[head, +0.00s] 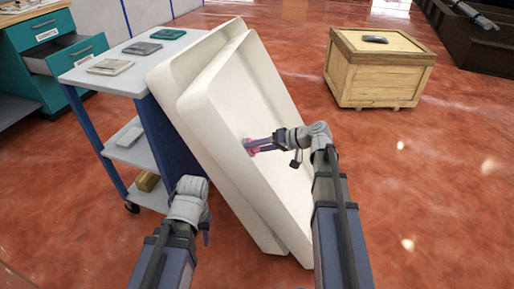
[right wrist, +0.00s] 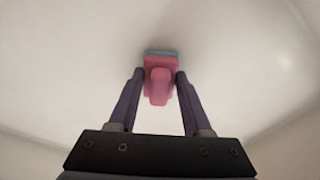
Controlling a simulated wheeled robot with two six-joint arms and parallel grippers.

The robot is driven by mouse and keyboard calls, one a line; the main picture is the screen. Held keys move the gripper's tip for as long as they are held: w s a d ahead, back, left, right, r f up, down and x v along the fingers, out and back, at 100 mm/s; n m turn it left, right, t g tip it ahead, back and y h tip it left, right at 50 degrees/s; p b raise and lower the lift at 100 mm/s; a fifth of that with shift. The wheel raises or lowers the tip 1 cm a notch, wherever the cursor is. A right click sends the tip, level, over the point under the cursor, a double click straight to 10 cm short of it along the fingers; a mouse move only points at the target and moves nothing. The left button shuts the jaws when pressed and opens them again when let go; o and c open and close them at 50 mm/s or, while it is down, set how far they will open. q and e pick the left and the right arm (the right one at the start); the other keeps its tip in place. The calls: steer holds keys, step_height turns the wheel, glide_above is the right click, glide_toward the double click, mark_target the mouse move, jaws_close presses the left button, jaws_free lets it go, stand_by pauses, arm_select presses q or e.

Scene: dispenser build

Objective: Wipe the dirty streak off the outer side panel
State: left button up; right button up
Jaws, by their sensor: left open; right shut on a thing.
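Two cream, tray-like panels lean tilted against a cart; the outer side panel (head: 268,90) is in front, its hollow face toward my right arm. My right gripper (head: 252,147) is shut on a pink wiping tool with a blue-grey pad (right wrist: 161,76). The pad is at the panel's inner face, near its left rim in the head view; I cannot tell whether it presses on it. No dirty streak is clear in either view; the tool and gripper hide part of the face. My left gripper (head: 206,232) is open and empty, low in front of the panels' left edge.
The grey-topped cart (head: 110,75) with blue legs carries several small flat items. A teal drawer cabinet (head: 45,62) stands behind it at the left. A wooden crate (head: 375,80) with a dark item on top stands at the back right. The red floor on the right is clear.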

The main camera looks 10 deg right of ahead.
steer(key=shift+w+d, duration=0.45)
steer(key=shift+w, duration=0.4)
steer(key=shift+w+d, duration=0.45)
steer(key=shift+w, duration=0.4)
steer(key=shift+a, duration=0.1)
steer(key=shift+s, duration=0.1)
steer(key=shift+s+a, duration=0.45)
steer(key=shift+s, duration=0.45)
steer(key=shift+s+a, duration=0.4)
steer(key=shift+s, duration=0.45)
steer(key=shift+d+r, duration=0.1)
